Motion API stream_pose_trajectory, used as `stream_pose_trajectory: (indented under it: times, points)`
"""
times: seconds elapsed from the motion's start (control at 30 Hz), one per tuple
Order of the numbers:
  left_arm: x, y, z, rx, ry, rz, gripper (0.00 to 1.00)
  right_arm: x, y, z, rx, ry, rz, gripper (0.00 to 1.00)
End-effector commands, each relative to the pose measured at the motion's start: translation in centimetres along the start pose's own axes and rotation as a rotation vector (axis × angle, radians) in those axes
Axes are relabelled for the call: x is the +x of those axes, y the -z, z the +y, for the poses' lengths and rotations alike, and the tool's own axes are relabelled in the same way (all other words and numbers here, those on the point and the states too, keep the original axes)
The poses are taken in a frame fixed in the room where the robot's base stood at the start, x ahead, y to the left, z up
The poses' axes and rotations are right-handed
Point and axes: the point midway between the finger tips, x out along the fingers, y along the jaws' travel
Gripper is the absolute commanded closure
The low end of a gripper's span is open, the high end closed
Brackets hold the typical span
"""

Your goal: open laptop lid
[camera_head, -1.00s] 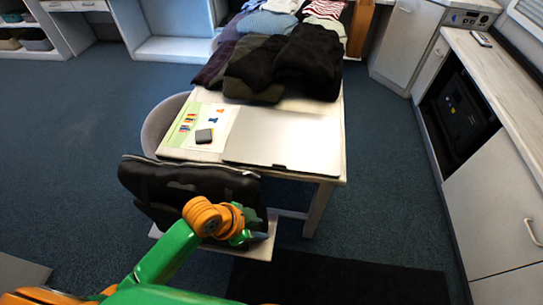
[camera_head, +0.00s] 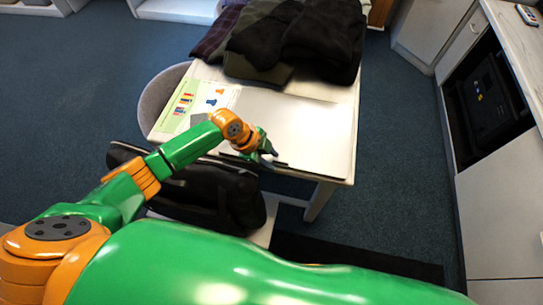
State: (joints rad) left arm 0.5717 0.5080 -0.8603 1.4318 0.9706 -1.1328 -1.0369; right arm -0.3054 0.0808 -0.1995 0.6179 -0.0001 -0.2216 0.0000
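The laptop (camera_head: 300,135) lies shut and flat on the white table (camera_head: 335,190), a pale grey slab near the table's front edge. My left arm reaches in from the left, and its gripper (camera_head: 272,158) is at the laptop's front left edge. The dark fingers are small and partly hidden by the wrist, so I cannot tell whether they are open or touching the lid. My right gripper is not in view.
Dark folded clothes (camera_head: 300,40) are piled at the table's back. A green printed sheet (camera_head: 190,105) lies left of the laptop. A black bag (camera_head: 215,190) rests on a seat before the table. A grey chair (camera_head: 160,95) stands at the left, cabinets (camera_head: 500,190) at the right.

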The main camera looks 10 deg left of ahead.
Motion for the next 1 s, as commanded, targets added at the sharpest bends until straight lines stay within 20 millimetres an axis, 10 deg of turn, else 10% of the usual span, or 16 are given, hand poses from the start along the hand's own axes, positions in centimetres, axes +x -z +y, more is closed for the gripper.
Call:
stream_pose_trajectory:
  times: [0.27, 0.4, 1.0]
  points:
    - [0.48, 0.02, 0.01, 0.001, 0.001, 0.000, 0.62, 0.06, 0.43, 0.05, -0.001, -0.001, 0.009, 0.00]
    - [0.47, 0.01, 0.01, 0.000, 0.001, 0.000, 1.00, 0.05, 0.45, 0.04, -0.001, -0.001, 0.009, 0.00]
    - [0.48, -0.01, 0.06, -0.001, -0.001, 0.000, 1.00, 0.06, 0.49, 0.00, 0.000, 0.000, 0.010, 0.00]
